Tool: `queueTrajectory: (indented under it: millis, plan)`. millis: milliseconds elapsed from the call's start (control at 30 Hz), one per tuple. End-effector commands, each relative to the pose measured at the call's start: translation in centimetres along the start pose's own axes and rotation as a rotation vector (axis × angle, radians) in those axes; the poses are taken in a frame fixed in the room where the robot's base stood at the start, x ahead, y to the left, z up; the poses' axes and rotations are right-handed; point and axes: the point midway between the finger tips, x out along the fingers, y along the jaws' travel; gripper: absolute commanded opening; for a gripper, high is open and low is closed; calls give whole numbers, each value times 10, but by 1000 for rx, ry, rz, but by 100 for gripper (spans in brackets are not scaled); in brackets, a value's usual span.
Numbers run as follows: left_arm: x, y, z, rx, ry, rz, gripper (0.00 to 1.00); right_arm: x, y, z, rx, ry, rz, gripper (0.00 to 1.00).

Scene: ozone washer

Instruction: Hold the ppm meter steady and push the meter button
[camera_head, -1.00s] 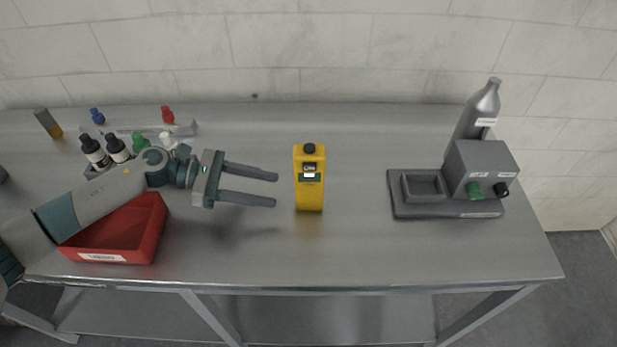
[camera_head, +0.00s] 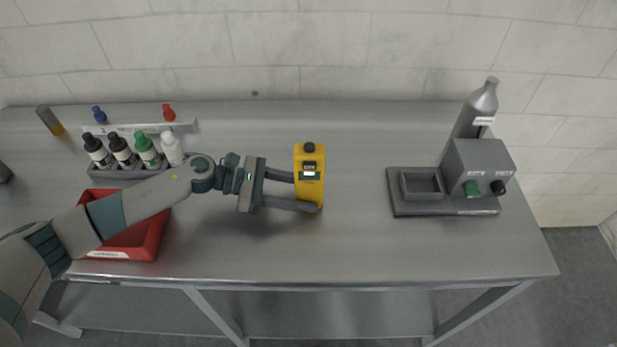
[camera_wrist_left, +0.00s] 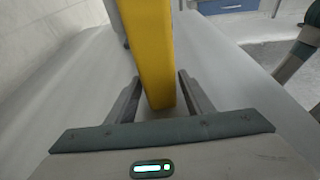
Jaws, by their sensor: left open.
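The yellow ppm meter (camera_head: 310,178) stands upright on the metal table, with a dark round knob on top and a small lit screen on its front. In the left wrist view the meter (camera_wrist_left: 150,50) rises between the two fingers. In the left wrist view a gap shows between the meter and the right finger of the gripper (camera_wrist_left: 160,95). The meter button is too small to make out clearly.
A red bin (camera_head: 150,235) lies under my left arm. A rack with several bottles (camera_head: 130,172) stands behind it. A grey device with a bottle (camera_head: 480,165) stands at the right. The table between the meter and the device is clear.

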Motion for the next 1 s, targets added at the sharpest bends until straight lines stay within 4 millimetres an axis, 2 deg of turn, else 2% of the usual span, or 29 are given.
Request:
queueTrajectory:
  millis: [400, 433, 500, 533, 600, 633, 700, 767, 1000]
  plan:
    - [4, 0, 0, 0, 0, 0, 47, 1, -2, 0, 1, 0, -2, 31]
    - [4, 0, 0, 0, 0, 0, 42, 1, -2, 0, 1, 0, -2, 31]
    - [4, 0, 0, 0, 0, 0, 25, 1, -2, 0, 1, -1, -2, 31]
    - [4, 0, 0, 0, 0, 0, 21, 1, -2, 0, 1, -1, -2, 31]
    - [4, 0, 0, 0, 0, 0, 22, 1, -2, 0, 1, -1, -2, 31]
    - [4, 0, 0, 0, 0, 0, 22, 1, -2, 0, 1, -1, -2, 29]
    - [4, 0, 0, 0, 0, 0, 22, 1, -2, 0, 1, -1, -2, 12]
    - [4, 0, 0, 0, 0, 0, 22, 1, -2, 0, 1, -1, -2, 0]
    - [4, 0, 0, 0, 0, 0, 22, 1, -2, 0, 1, -1, -2, 0]
